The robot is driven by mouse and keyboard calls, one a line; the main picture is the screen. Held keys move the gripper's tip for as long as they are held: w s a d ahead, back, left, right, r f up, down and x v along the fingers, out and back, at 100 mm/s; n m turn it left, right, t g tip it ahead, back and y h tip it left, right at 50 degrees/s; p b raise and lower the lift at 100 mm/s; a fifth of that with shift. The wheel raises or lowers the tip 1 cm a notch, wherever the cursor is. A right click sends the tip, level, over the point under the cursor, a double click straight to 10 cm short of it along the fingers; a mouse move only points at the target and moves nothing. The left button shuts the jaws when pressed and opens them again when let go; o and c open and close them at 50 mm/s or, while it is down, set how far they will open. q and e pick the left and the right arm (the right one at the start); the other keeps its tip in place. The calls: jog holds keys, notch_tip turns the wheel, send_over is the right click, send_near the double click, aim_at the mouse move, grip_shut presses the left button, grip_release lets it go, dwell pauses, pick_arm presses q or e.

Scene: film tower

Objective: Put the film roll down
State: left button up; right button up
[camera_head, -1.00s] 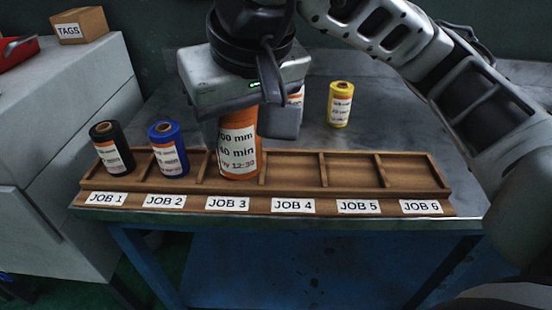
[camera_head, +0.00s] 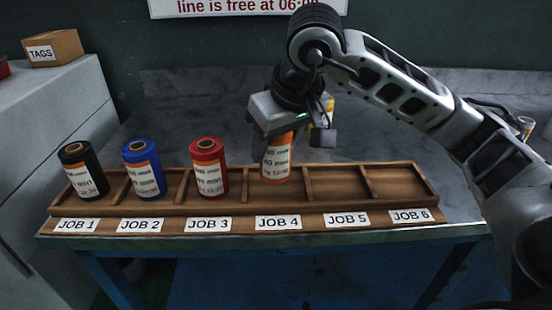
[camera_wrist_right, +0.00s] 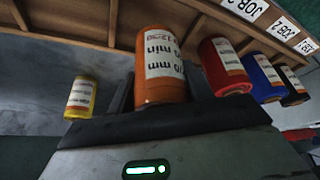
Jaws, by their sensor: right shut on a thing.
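An orange film roll (camera_head: 276,160) with a white label is held upright in my right gripper (camera_head: 289,141), over the JOB 4 compartment of the wooden rack (camera_head: 340,210). The gripper is shut on its upper part and hides its top. I cannot tell whether its base touches the rack floor. In the right wrist view the orange roll (camera_wrist_right: 162,65) is close in front of the gripper, with the rack (camera_wrist_right: 85,25) beyond. My left gripper is not in view.
Black (camera_head: 82,170), blue (camera_head: 143,168) and red (camera_head: 208,168) rolls stand in JOB 1, JOB 2 and JOB 3. JOB 5 and JOB 6 are empty. A yellow roll (camera_wrist_right: 80,97) stands on the table behind, partly hidden in the head view. A TAGS box (camera_head: 53,48) is at left.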

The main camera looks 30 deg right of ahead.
aim_at(276, 158)
notch_tip(276, 158, down, 3)
jog(key=shift+r, duration=0.1)
pick_arm(q)
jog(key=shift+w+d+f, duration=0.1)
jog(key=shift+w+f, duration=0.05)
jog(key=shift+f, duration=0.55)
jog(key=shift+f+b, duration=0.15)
jog(key=shift+b, duration=0.2)
pick_arm(e)
jog(key=shift+f, duration=0.3)
jog(key=o, duration=1.1)
jog(key=shift+r, duration=0.1)
